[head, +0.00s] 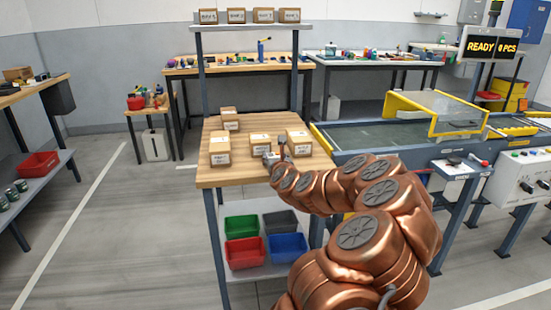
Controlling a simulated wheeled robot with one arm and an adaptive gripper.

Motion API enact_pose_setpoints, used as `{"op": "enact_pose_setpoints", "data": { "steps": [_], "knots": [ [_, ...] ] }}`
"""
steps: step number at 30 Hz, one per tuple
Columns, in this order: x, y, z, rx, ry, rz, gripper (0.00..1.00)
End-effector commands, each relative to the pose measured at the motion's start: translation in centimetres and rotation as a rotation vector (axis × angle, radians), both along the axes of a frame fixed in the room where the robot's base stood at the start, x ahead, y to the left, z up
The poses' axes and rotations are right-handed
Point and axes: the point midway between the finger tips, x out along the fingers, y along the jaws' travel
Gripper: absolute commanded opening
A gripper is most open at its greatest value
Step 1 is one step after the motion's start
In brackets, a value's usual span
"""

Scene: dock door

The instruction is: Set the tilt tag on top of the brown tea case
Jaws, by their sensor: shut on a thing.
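Several brown cardboard cases stand on the wooden workbench (208,178) in the head view: a back one (229,125), a left one (220,158), a middle one (260,150) and a right one (299,151). Their labels are too small to read, so I cannot tell which is the tea case. My gripper (271,158) is low over the bench, in front of and between the middle and right cases. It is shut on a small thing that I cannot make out. The tilt tag is not clearly visible anywhere.
More small boxes (237,16) stand on the shelf above the bench. Coloured bins, one red (245,252), sit on the shelf below. A conveyor with a yellow frame (432,112) adjoins on the right. The bench's front left is clear.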

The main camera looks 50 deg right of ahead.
Motion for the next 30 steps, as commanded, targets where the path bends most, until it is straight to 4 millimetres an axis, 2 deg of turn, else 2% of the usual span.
{"op": "enact_pose_setpoints", "data": {
  "steps": [3, 4, 10, 23, 30],
  "knots": [
    [0.0, 0.0, -0.4, 0.000, 0.000, 0.000, 0.27],
    [0.0, 0.0, -0.3, -0.001, 0.001, 0.000, 0.56],
    [0.0, 0.0, -0.2, -0.001, 0.001, 0.000, 0.77],
    [0.0, 0.0, 0.2, 0.000, 0.000, 0.000, 0.78],
    [-1.8, 1.4, 0.4, 0.004, -0.003, 0.000, 0.78]
  ]
}}
